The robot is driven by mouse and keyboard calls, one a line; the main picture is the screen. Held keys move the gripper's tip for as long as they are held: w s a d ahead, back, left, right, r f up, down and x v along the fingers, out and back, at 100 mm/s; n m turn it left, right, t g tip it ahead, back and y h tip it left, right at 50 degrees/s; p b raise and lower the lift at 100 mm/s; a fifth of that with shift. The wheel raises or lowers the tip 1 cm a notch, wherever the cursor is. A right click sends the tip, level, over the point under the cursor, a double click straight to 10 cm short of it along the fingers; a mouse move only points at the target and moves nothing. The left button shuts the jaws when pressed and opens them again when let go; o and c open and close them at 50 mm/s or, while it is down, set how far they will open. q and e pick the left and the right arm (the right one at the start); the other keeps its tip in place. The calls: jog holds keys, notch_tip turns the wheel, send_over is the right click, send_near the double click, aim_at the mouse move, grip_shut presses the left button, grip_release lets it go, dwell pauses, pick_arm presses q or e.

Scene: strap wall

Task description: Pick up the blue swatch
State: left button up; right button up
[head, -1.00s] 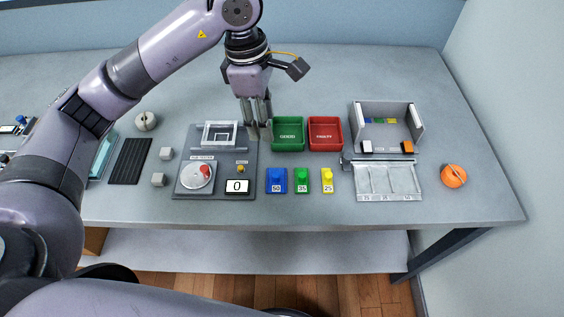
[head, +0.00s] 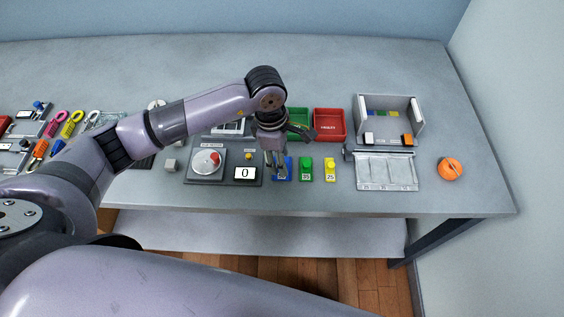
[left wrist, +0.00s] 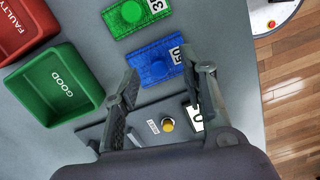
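The blue swatch (head: 287,174) lies flat on the table, partly hidden by my left gripper in the head view. My right gripper is not in view.
A green swatch (head: 305,169) and a yellow swatch (head: 330,169) lie to the right. The green GOOD bin (head: 298,119) and red FAULTY bin (head: 330,124) stand behind. A grey tester panel (head: 225,180) is close on the left. The table's front edge is near.

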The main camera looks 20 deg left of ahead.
pick_arm(q)
jog(key=shift+d+f, duration=0.1)
jog(key=shift+f, duration=0.8)
grip_shut()
